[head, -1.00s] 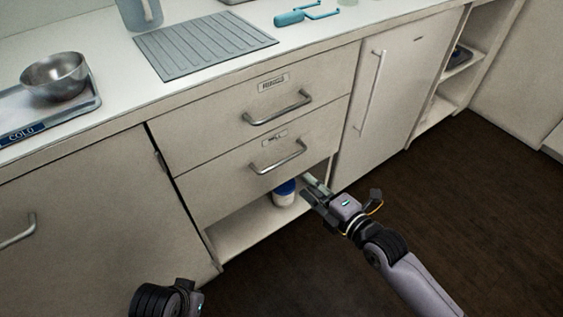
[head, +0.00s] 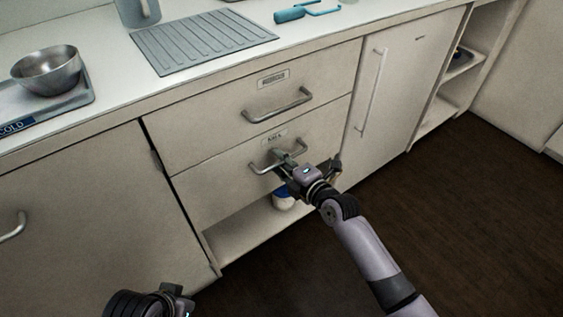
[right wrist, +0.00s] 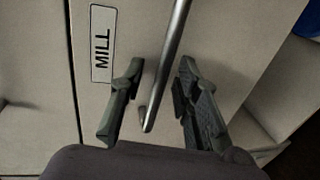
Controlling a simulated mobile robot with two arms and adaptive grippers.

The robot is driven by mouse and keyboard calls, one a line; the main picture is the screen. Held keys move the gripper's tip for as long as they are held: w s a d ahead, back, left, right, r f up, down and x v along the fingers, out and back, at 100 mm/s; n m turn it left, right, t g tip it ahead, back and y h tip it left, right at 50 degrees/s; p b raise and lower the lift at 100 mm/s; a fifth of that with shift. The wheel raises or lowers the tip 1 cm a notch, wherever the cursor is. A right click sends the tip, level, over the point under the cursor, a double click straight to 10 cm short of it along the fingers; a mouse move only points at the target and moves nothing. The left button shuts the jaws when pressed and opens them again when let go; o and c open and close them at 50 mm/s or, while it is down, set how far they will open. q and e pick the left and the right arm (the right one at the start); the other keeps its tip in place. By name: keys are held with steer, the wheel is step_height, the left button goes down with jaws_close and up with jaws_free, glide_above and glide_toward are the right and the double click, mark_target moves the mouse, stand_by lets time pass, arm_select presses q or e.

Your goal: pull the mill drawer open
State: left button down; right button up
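The mill drawer (head: 215,187) is the lower drawer and is closed. Its label reads MILL in the right wrist view (right wrist: 102,44). Its bar handle (head: 298,148) runs between the two fingers of my right gripper (right wrist: 158,100). The fingers are spread, with a gap on each side of the bar in the right wrist view. In the head view my right gripper (head: 285,162) is in front of the handle and covers part of it. My left arm shows at the bottom left, but its fingers cannot be made out.
Another drawer with a bar handle (head: 277,106) is directly above. An open shelf below holds a blue and white container (head: 284,200). A cupboard door (head: 385,95) stands to the right. The dark floor in front is clear.

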steer(key=shift+c, duration=0.4)
jaws_close()
stand_by(0.4)
